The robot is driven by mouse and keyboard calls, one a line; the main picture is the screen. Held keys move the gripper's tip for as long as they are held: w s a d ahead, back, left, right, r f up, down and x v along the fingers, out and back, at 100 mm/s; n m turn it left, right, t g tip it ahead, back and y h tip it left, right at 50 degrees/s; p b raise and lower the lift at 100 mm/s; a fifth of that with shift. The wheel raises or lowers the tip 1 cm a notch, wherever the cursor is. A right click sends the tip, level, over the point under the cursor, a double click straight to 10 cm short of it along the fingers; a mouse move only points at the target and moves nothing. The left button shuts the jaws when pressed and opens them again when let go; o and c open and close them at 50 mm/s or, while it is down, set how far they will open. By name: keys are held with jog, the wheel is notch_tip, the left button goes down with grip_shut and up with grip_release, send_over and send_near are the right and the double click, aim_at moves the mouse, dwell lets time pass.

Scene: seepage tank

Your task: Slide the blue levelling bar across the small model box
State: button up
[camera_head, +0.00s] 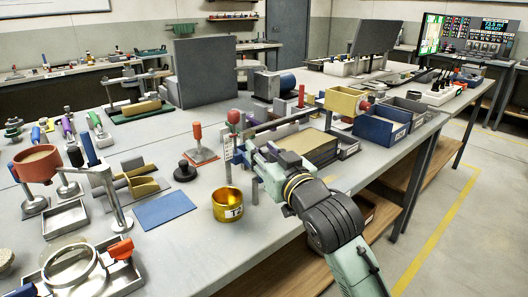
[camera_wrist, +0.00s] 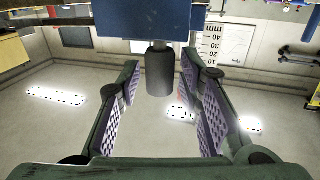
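A long thin blue-grey bar (camera_head: 282,120), which looks like the levelling bar, spans over the box at the table's right side. The model box (camera_head: 308,146) has a tan, flat filling and stands beyond my gripper. My gripper (camera_head: 250,164) is at the box's near left side, partly hidden by my wrist. In the wrist view my gripper (camera_wrist: 160,82) has its two padded fingers wide apart. A dark cylindrical knob (camera_wrist: 160,70) on a blue body (camera_wrist: 155,19) shows between and beyond them. I cannot tell whether this body is the bar. No contact shows.
A gold cup (camera_head: 228,206) stands close to my gripper's left. A white mm scale (camera_wrist: 224,43) shows beyond the right finger. A blue bin (camera_head: 381,130) and a yellow bin (camera_head: 342,101) are to the right. A blue mat (camera_head: 164,209) lies left.

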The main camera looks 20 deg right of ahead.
grip_shut()
dwell(0.6)
